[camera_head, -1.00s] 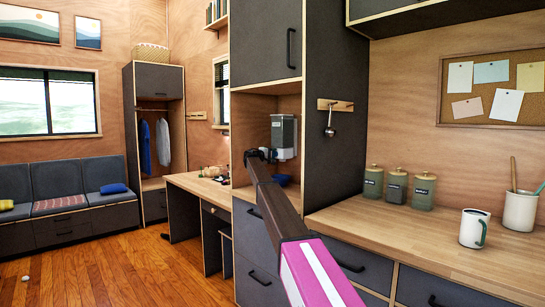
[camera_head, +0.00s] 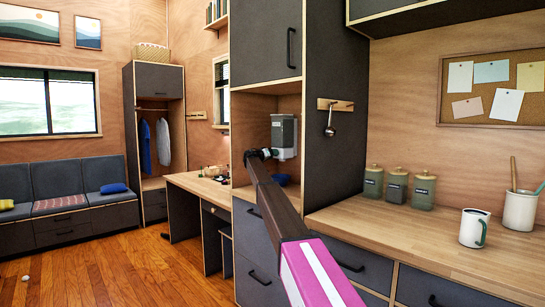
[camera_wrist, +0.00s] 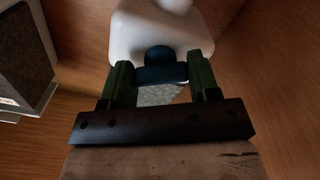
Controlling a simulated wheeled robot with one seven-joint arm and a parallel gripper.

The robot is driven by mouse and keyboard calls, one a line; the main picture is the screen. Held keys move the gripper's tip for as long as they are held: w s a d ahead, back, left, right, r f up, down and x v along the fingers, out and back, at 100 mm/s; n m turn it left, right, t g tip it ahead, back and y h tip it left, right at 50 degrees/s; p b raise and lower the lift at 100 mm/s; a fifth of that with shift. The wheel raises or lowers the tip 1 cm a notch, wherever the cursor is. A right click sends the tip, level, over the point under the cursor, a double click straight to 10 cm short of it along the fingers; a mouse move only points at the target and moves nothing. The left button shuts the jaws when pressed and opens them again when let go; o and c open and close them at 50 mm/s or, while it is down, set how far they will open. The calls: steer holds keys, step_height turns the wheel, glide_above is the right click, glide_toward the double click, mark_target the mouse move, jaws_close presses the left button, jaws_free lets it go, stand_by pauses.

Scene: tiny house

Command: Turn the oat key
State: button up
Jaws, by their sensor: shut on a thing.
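The dispenser (camera_head: 284,132) has a grey body and a white lower part, and it is mounted in the open niche of the tall dark cabinet. In the wrist view its white part (camera_wrist: 135,35) fills the top middle. A dark blue knob-like key (camera_wrist: 160,64) sits at the front of that white part, between the green fingers of my gripper (camera_wrist: 160,82). My gripper is shut on this key. In the head view my gripper (camera_head: 268,154) reaches the dispenser's lower left side, and the key cannot be made out there.
A blue bowl (camera_head: 282,179) is in the niche below the dispenser. A counter (camera_head: 400,225) on the right holds several labelled canisters (camera_head: 397,187), a mug (camera_head: 474,228) and a utensil crock (camera_head: 520,210). A scoop (camera_head: 330,125) hangs on the cabinet side.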

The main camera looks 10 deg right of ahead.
steer(key=m, duration=0.5)
steer(key=shift+f+m, duration=0.1)
steer(key=shift+m, duration=0.2)
stand_by(0.5)
steer(key=o, duration=0.9)
steer(key=shift+a, duration=0.1)
steer(key=v, duration=1)
steer(key=shift+s+a, duration=0.25)
steer(key=shift+a, duration=0.05)
